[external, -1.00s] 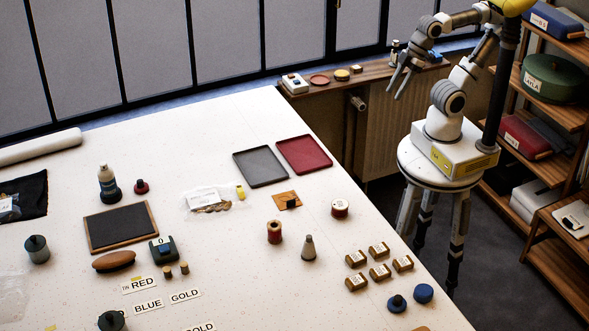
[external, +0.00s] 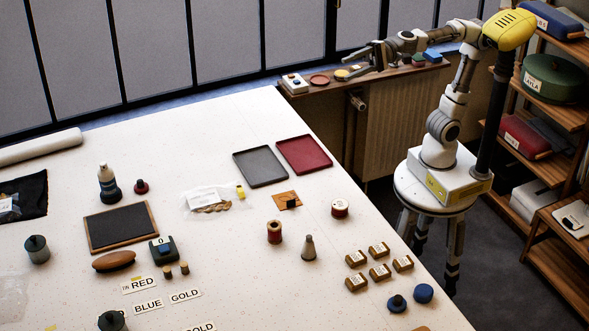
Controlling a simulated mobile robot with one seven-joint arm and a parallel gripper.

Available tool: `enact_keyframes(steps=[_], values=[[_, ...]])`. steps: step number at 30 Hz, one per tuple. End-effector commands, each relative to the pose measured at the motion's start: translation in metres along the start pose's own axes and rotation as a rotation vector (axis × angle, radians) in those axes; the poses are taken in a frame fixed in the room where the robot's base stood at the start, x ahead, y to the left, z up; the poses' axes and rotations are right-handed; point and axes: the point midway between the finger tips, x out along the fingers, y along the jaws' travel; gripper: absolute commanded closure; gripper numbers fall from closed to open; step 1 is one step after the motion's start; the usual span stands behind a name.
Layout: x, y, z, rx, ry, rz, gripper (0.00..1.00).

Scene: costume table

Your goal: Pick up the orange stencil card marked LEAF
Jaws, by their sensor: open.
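A small orange card (external: 281,197) lies flat on the white table, right of centre. Any marking on it is too small to read. A small dark object (external: 291,204) sits on or against its right part and covers some of it. My gripper (external: 347,61) is open and seems empty. In the picture it is in front of the window ledge, up and to the right of the card and well apart from it. Its fingers point left.
A grey tray (external: 260,168) and a red tray (external: 304,154) lie behind the card. A clear bag (external: 205,198) is left of it. A red spool (external: 274,232), a grey cone (external: 308,249) and a labelled round item (external: 340,208) stand nearby. Several small brown boxes (external: 379,272) are at front right.

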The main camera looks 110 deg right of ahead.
Motion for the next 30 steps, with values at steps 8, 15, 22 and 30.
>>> enact_keyframes(steps=[8, 15, 22, 30], values=[[0.042, 0.028, -0.055, 0.612, 0.215, -0.099, 0.54], [0.062, 0.074, -0.082, 1.018, 0.378, -0.088, 0.54], [0.073, 0.116, -0.09, 1.269, 0.49, -0.046, 0.54], [0.075, 0.165, -0.099, 1.354, 0.536, -0.025, 0.54]])
